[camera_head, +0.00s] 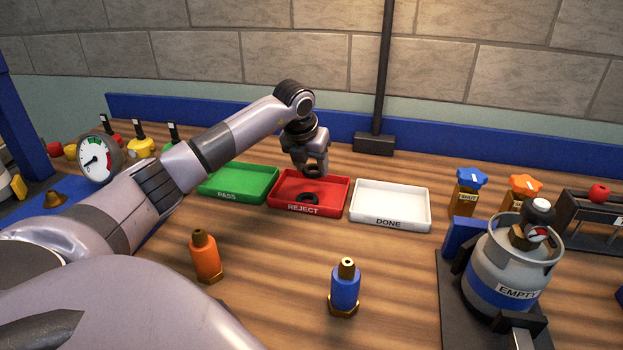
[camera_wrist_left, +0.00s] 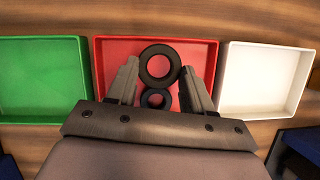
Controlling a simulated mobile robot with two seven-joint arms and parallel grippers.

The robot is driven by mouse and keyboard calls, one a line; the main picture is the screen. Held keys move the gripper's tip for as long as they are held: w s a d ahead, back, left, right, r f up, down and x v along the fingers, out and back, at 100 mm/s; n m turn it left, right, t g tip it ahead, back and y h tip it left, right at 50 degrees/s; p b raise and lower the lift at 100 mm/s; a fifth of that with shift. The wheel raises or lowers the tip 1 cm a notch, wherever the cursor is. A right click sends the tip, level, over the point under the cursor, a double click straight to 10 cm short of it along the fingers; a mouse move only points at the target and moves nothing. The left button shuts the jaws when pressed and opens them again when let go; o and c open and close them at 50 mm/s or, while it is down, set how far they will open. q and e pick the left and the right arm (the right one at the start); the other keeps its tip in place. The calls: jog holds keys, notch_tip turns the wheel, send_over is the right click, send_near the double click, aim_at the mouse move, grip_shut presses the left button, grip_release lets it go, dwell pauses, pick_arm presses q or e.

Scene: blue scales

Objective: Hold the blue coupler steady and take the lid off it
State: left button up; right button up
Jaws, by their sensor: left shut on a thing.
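The blue coupler (camera_head: 345,288) stands upright on the wooden bench, with a brass base and a narrow brass top with a dark hole. I make out no separate lid on it. My left gripper (camera_head: 312,168) is well behind it, above the red REJECT tray (camera_head: 333,201). It is shut on a black ring, which shows between the fingers in the left wrist view (camera_wrist_left: 160,50). A second black ring (camera_head: 310,198) lies in the red tray below and also shows in the wrist view (camera_wrist_left: 155,104). My right gripper is not in view.
A green PASS tray (camera_head: 238,197) and a white DONE tray (camera_head: 392,222) flank the red one. An orange coupler (camera_head: 205,262) stands left of the blue one. A grey EMPTY cylinder (camera_head: 480,267) stands at right. The bench between the two couplers is clear.

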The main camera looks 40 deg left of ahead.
aim_at(310, 173)
pick_arm(q)
jog(key=shift+f, duration=2.05)
jog(key=o, duration=1.2)
jog(key=shift+f, duration=0.1)
jog(key=shift+c, duration=0.2)
jog(key=v, duration=1.2)
